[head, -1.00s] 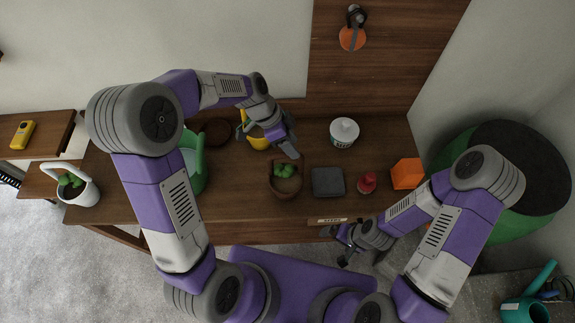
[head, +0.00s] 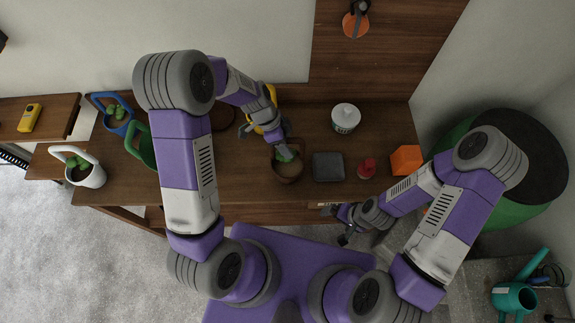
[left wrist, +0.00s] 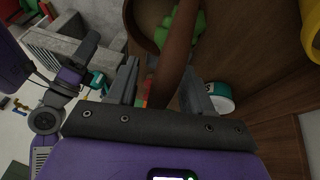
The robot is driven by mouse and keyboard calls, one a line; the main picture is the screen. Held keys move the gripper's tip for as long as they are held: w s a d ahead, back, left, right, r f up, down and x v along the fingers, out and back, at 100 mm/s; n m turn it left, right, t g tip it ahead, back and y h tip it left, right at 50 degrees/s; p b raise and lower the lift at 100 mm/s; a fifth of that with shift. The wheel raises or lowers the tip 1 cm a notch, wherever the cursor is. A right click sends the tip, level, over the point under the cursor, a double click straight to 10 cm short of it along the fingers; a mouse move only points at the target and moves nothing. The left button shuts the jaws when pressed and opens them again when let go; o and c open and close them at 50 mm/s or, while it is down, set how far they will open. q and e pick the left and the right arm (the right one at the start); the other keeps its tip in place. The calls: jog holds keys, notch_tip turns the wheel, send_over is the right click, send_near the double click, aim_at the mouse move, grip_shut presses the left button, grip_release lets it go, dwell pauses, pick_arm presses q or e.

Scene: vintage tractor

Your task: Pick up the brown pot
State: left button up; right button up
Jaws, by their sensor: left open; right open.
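The brown pot (head: 289,175) stands on the wooden table with a small green plant in it. In the left wrist view the pot (left wrist: 138,28) is at the top, and its brown handle (left wrist: 176,62) runs down between my finger tips. My left gripper (head: 284,151) is open at the far side of the pot and covers part of the plant. In the left wrist view its two fingers (left wrist: 161,85) stand apart on either side of the handle. I cannot tell whether they touch it. My right gripper (head: 338,224) is open and empty by the table's front edge.
A grey box (head: 328,166) stands just right of the pot, then a red item (head: 367,168) and an orange block (head: 406,160). A white canister (head: 345,118) stands behind. A yellow pot (head: 262,125) is behind my left gripper. Blue (head: 112,122) and white (head: 88,178) pots stand left.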

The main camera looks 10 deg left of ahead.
pick_arm(q)
grip_shut()
jog(key=shift+r, duration=0.1)
dwell(1.2)
